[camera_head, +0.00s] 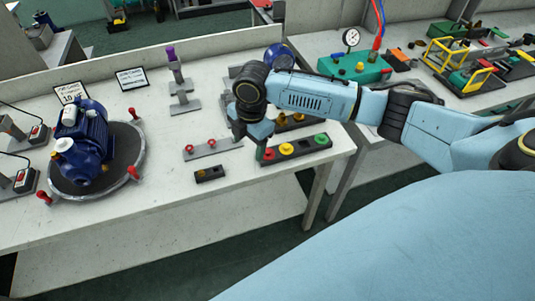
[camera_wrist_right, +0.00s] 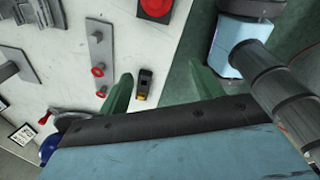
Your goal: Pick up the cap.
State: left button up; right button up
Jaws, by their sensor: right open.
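Several cap-like pieces show, and I cannot tell which one is the cap. Two red caps stand on a grey bar (camera_head: 212,149); the bar also shows in the right wrist view (camera_wrist_right: 99,48). Red, yellow (camera_head: 287,149) and green (camera_head: 321,139) caps sit on a dark strip (camera_head: 304,148). A pale cap (camera_head: 64,145) is on the blue pump (camera_head: 88,135). My right gripper (camera_wrist_right: 162,72) is open and empty above the table; in the head view its arm hides part of the dark strip. A small dark block with a yellow end (camera_wrist_right: 143,84) shows between its fingers. My left gripper is not in view.
The blue pump rests on a round turntable (camera_head: 130,150) with red handles. A grey stand with a purple top (camera_head: 176,72) is farther back. A green box with a gauge (camera_head: 352,68) is on the right bench.

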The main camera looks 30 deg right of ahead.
notch_tip(320, 180, up, 5)
jog(key=n+h, duration=0.1)
jog(key=n, duration=0.1)
send_over(268, 152)
jog(key=shift+g, duration=0.4)
jog(key=f, duration=0.4)
jog(key=f+b, duration=0.1)
jog(key=f, duration=0.2)
jog(key=shift+w+a, duration=0.25)
jog(key=shift+w, duration=0.15)
jog(key=shift+s+d+f, duration=0.1)
jog(key=shift+f, duration=1.3)
jog(key=shift+s+d+f, duration=0.1)
jog(key=shift+f, duration=1.3)
jog(key=shift+s, duration=0.1)
grip_shut()
